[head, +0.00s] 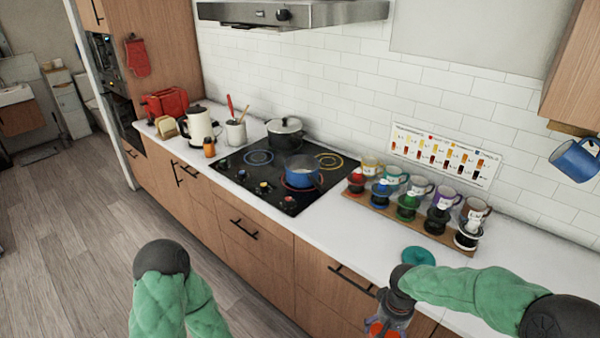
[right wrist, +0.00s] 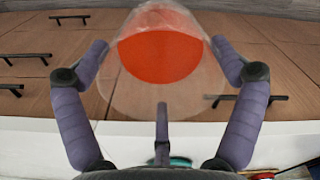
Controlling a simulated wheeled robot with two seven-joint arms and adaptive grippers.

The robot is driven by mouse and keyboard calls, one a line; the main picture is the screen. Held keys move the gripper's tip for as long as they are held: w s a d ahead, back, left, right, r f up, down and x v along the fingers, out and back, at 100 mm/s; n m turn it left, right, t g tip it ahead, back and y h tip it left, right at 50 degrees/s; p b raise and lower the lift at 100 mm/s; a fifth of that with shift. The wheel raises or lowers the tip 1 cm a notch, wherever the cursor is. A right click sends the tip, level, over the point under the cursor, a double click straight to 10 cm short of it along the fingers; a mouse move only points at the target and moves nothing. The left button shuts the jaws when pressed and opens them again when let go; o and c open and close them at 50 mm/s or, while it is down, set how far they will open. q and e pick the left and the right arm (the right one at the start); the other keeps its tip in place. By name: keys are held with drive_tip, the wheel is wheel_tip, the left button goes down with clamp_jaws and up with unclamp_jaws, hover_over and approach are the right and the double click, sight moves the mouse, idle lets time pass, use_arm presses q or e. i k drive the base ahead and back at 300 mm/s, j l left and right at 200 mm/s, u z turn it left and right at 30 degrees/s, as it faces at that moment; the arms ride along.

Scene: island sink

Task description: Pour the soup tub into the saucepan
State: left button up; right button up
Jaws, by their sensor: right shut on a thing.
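The soup tub (right wrist: 165,55) is clear with orange-red soup inside. My right gripper (right wrist: 165,75) is shut around it, one finger on each side. In the head view the tub (head: 376,329) is partly cut off at the bottom edge, beside the counter front, with my right gripper (head: 388,308) on it. The blue saucepan (head: 302,173) stands on the front right burner of the cooktop, open at the top, far from the tub. My left arm shows at the bottom left, but its gripper is out of view.
A teal round lid (head: 418,256) lies on the white counter near my right arm. A wooden rack (head: 430,236) with several colourful mugs and drippers stands between it and the cooktop (head: 235,168). A lidded pot (head: 285,135) stands behind the saucepan. A blue mug (head: 575,160) hangs at right.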

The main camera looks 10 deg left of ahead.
sight(302, 171)
drive_tip(key=i+j, duration=0.15)
drive_tip(key=j, duration=0.2)
drive_tip(key=i+j, duration=0.15)
drive_tip(key=j, duration=0.25)
drive_tip(key=i+j, duration=0.15)
drive_tip(key=j, duration=0.2)
drive_tip(key=i+j, duration=0.1)
drive_tip(key=j, duration=0.3)
drive_tip(key=i+j, duration=0.15)
drive_tip(key=j, duration=0.2)
drive_tip(key=i+j, duration=0.15)
drive_tip(key=j, duration=0.2)
drive_tip(key=i+j, duration=0.15)
drive_tip(key=j, duration=0.25)
drive_tip(key=z, duration=0.05)
